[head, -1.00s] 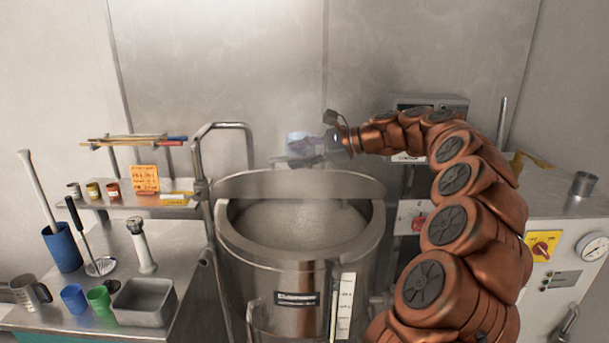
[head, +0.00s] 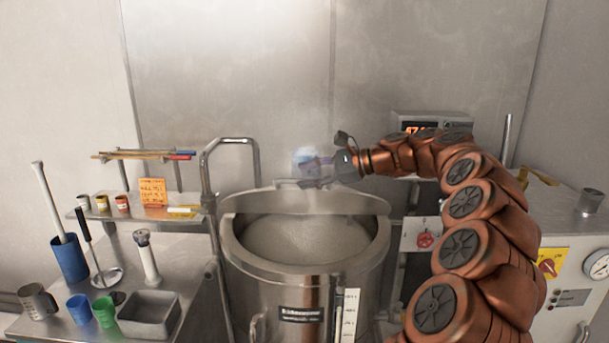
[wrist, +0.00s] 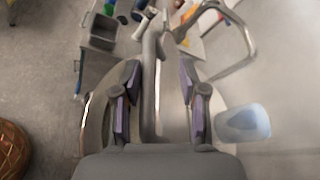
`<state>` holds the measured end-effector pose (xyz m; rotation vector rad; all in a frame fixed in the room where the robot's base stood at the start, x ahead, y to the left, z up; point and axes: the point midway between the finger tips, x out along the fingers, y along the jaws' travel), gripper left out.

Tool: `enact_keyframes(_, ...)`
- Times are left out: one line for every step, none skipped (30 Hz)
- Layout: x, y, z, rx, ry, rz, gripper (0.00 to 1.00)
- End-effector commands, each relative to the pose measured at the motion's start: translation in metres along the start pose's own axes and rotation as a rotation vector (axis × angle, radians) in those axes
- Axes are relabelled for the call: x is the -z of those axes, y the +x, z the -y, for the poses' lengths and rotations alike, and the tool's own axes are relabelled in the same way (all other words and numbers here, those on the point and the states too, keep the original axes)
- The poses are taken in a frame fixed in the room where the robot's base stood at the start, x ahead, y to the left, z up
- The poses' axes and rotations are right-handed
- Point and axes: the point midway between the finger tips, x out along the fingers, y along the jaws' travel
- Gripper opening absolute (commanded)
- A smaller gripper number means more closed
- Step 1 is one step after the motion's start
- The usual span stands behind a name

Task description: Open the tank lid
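The steel tank (head: 300,290) stands in the middle of the head view, and pale grey contents show through its open top. Its lid (head: 300,203) is raised at the back of the rim, tilted up. My gripper (head: 312,173) is just above the lid's top edge, beside a grey bar (head: 287,184) there. In the wrist view my gripper (wrist: 161,105) has its two purple-padded fingers apart. A grey bar (wrist: 152,85) runs between them, with a clear gap to the right finger. Whether the left finger touches the bar is unclear.
A translucent bluish cup-like thing (head: 306,157) is close by my gripper. A bent steel pipe (head: 232,140) rises left of the tank. The left bench holds a grey tray (head: 150,314) and cups. A control cabinet (head: 578,250) stands right. A wall is behind.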

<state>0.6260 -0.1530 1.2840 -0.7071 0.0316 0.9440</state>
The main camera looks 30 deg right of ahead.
Motion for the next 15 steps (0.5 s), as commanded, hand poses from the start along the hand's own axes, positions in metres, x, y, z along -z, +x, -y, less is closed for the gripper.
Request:
enact_keyframes(-0.001, -0.004, 0.002, 0.003, 0.000, -0.001, 0.40)
enact_keyframes(-0.001, -0.006, 0.002, 0.003, 0.000, -0.001, 0.40)
enact_keyframes(-0.001, -0.008, 0.002, 0.003, 0.000, -0.001, 0.40)
enact_keyframes(-0.001, -0.010, 0.002, 0.002, 0.000, -0.001, 0.40)
enact_keyframes(-0.001, -0.012, 0.002, 0.002, 0.000, -0.001, 0.40)
enact_keyframes(-0.001, -0.014, 0.002, 0.001, 0.000, -0.001, 0.40)
enact_keyframes(-0.001, -0.015, 0.003, 0.001, 0.000, -0.001, 0.40)
enact_keyframes(-0.001, -0.017, 0.003, 0.001, -0.001, -0.001, 0.40)
enact_keyframes(-0.001, -0.019, 0.003, 0.001, -0.001, -0.001, 0.40)
enact_keyframes(-0.001, -0.021, 0.003, 0.001, -0.001, -0.001, 0.40)
enact_keyframes(-0.001, -0.022, 0.004, 0.001, -0.001, -0.001, 0.40)
enact_keyframes(-0.001, -0.025, 0.004, 0.001, -0.001, -0.001, 0.40)
enact_keyframes(-0.001, -0.026, 0.004, 0.001, -0.001, -0.002, 0.40)
enact_keyframes(-0.001, -0.028, 0.004, 0.002, -0.001, -0.002, 0.40)
enact_keyframes(0.000, -0.030, 0.005, 0.002, -0.001, -0.002, 0.40)
